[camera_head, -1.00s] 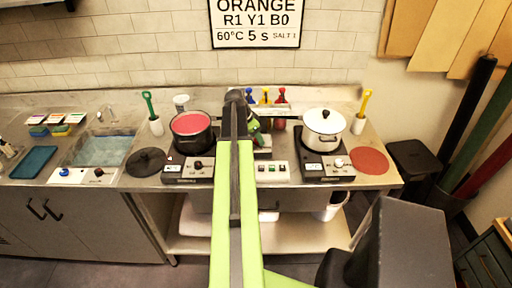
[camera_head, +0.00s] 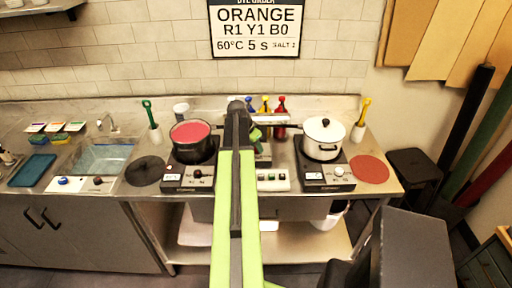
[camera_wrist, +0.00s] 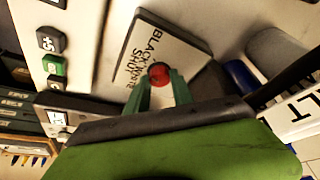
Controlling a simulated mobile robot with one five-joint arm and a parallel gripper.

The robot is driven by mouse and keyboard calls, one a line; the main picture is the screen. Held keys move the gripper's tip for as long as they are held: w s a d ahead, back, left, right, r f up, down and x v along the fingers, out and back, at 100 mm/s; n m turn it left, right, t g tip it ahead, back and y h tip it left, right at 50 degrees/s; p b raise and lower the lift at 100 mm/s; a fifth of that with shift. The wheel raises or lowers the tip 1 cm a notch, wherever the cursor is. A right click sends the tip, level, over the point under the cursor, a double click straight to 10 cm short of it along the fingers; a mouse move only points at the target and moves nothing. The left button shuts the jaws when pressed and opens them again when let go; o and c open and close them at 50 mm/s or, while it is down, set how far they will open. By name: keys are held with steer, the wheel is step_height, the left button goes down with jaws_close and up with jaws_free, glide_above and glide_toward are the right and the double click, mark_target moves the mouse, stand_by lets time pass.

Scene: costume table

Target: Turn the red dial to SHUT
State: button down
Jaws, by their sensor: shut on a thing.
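The red dial (camera_wrist: 159,74) shows in the wrist view as a small round red knob in front of a pale plate (camera_wrist: 150,60). The plate has black lettering, with "BLACK" and "SHUT" readable at an angle. My gripper (camera_wrist: 161,82) has its green fingers on either side of the dial and is shut on it. I cannot tell which word the dial points to. In the head view my arm covers the dial, and only a bit of green gripper (camera_head: 257,134) shows beside the arm.
A dark pot with red contents (camera_head: 190,142) stands on the left burner, a white lidded pot (camera_head: 323,139) on the right one. Red, yellow and blue bottles (camera_head: 280,118) stand behind. A white button box (camera_head: 272,180) sits at the counter's front edge.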

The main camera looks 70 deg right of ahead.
steer(key=shift+s+a+n, duration=0.1)
steer(key=shift+s+n, duration=0.05)
steer(key=shift+n, duration=0.25)
steer(key=c, duration=1.1)
jaws_free()
steer(key=p+v, duration=1.6)
steer(key=v, duration=0.1)
steer(key=shift+s+r, duration=0.15)
steer(key=shift+s, duration=0.05)
steer(key=shift+a, duration=0.1)
